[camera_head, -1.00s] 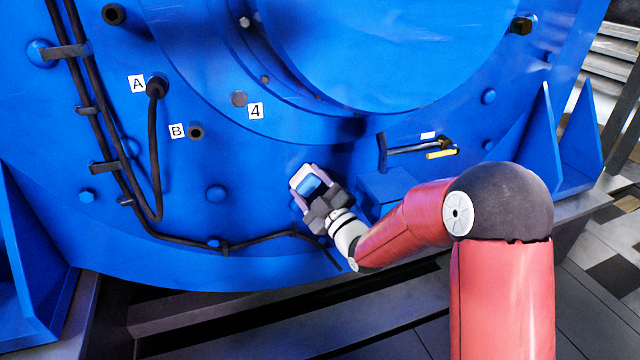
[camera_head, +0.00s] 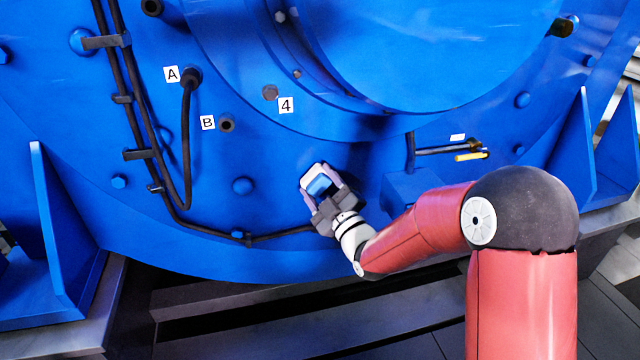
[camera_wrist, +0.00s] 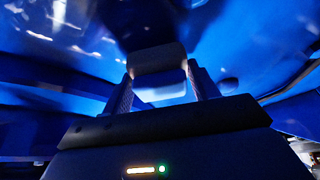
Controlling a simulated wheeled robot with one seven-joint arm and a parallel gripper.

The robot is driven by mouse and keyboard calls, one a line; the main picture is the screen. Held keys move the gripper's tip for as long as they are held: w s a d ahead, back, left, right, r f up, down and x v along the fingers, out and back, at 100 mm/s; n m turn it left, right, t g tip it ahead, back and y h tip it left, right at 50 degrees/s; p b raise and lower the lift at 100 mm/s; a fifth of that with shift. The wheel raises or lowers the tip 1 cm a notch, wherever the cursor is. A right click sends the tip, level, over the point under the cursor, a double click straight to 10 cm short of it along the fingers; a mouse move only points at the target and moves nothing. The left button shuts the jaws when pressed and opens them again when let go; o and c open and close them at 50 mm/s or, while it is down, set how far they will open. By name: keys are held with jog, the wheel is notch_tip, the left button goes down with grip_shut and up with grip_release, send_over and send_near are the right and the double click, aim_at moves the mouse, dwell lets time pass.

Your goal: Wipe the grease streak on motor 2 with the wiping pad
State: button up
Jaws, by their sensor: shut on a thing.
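The big blue motor (camera_head: 300,225) fills most of the head view; no number that marks it as motor 2 can be read. My gripper (camera_head: 320,183) is in front of its lower face, shut on a pale pad (camera_head: 314,170) at the fingertips. In the wrist view the pad (camera_wrist: 157,58) looks dark and spans the two fingers, with blue surface behind it. I cannot tell whether the pad touches the motor. No grease streak can be made out clearly; dark patches above the pad in the wrist view may be shadow.
A black cable (camera_head: 187,145) hangs from port A, and more cables run down the left and along the lower rim. Port B (camera_head: 227,125) is open. A yellow-handled lever (camera_head: 470,156) sticks out at right. A blue bracket (camera_head: 50,240) stands at lower left.

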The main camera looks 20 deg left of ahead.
jog(key=shift+s+d, duration=0.45)
jog(key=shift+s, duration=0.3)
jog(key=shift+s+d, duration=0.5)
jog(key=shift+s, duration=0.25)
jog(key=shift+s+d, duration=0.45)
jog(key=shift+s, duration=0.3)
jog(key=shift+s+d, duration=0.4)
jog(key=shift+s, duration=0.25)
jog(key=shift+s+d, duration=0.4)
jog(key=shift+s, duration=0.25)
